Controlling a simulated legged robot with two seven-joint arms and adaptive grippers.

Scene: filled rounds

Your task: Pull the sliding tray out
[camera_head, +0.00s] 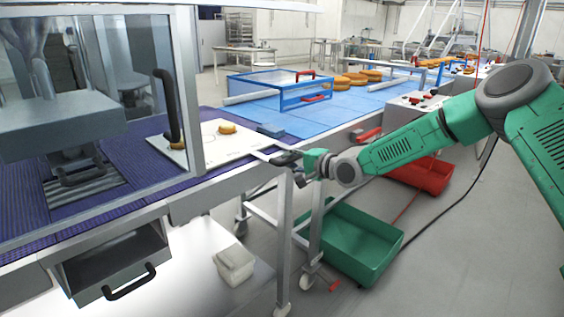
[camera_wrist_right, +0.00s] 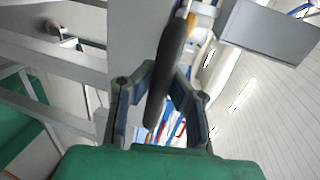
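The sliding tray (camera_head: 203,154) is a flat white board lying at the front opening of the clear-walled machine. A yellow-orange round sits on its bare right part, and another shows near the black upright handle. A dark handle (camera_head: 284,158) sticks out to the right of the tray. My right gripper (camera_head: 303,168) is at this handle. In the right wrist view the dark handle (camera_wrist_right: 166,75) lies between the two fingers of my right gripper (camera_wrist_right: 165,70), which appear to press on it from both sides. My left gripper is in neither view.
The machine (camera_head: 75,125) with its metal frame stands at the left. A grey drawer (camera_head: 110,265) with a black handle hangs below it. A green bin (camera_head: 352,240) and a red bin (camera_head: 420,175) stand on the floor. A blue-framed box (camera_head: 280,90) stands on the blue table behind.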

